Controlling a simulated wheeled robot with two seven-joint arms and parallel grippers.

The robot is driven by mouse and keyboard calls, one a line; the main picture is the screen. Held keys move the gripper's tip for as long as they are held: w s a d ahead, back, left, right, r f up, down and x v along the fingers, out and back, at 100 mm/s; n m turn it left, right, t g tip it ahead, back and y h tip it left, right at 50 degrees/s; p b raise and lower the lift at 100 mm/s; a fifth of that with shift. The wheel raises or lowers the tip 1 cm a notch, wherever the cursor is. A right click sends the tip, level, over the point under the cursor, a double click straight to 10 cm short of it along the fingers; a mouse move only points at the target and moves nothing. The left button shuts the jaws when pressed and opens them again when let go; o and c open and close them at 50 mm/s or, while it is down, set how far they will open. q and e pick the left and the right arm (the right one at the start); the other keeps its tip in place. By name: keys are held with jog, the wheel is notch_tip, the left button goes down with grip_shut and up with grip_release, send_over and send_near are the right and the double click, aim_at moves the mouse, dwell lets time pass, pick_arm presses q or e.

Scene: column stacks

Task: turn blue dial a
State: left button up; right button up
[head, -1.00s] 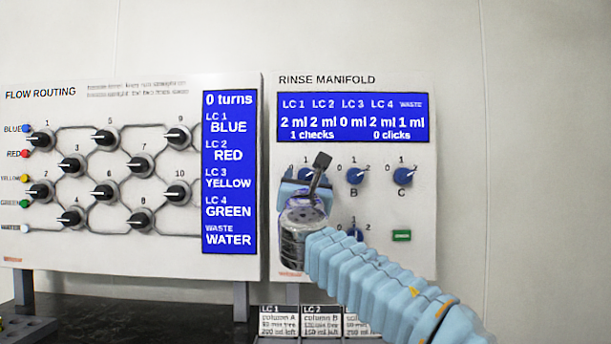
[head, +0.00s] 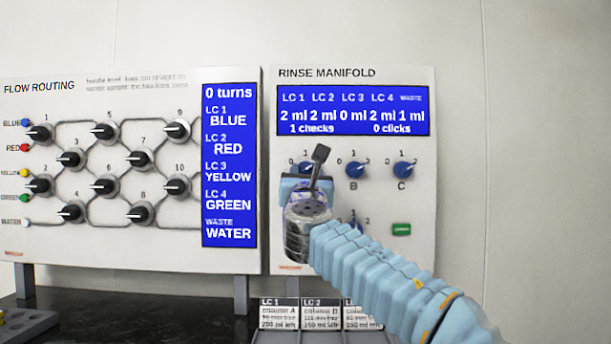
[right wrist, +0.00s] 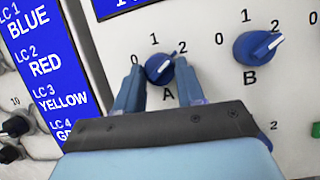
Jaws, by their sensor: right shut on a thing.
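Blue dial A (right wrist: 160,69) is on the rinse manifold panel (head: 420,225), with marks 0, 1 and 2 around it. In the right wrist view its white pointer line slants up and right, toward the 2. My right gripper (right wrist: 159,88) is shut on dial A, one finger on each side of it. In the head view the right gripper (head: 308,188) hides most of the dial. The manifold display (head: 353,110) reads 2, 2, 0, 2 and 1 ml, with 1 checks and 0 clicks. My left gripper is not in view.
Blue dial B (head: 354,170) and blue dial C (head: 404,170) are to the right of dial A. A green button (head: 401,229) is below dial C. The flow routing panel (head: 120,255) with several black knobs stands to the left. Labelled column cards (head: 322,312) are below.

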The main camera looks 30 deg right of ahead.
jog(key=shift+s+d+r+n+t+y, duration=0.1)
jog(key=shift+n+t+y, duration=0.1)
jog(key=shift+n+y, duration=0.9)
jog(key=shift+w+f+n+t+y, duration=0.15)
jog(key=shift+n+y, duration=0.3)
jog(key=shift+n, duration=1.3)
jog(key=shift+s+d+r+n+t+y, duration=0.2)
jog(key=shift+n+y, duration=0.55)
jog(key=shift+n, duration=0.7)
jog(key=shift+a, duration=0.15)
jog(key=o, duration=1)
jog(key=shift+o, duration=0.2)
jog(key=b+v, duration=0.3)
jog(key=v, duration=1.1)
jog(key=shift+b, duration=0.4)
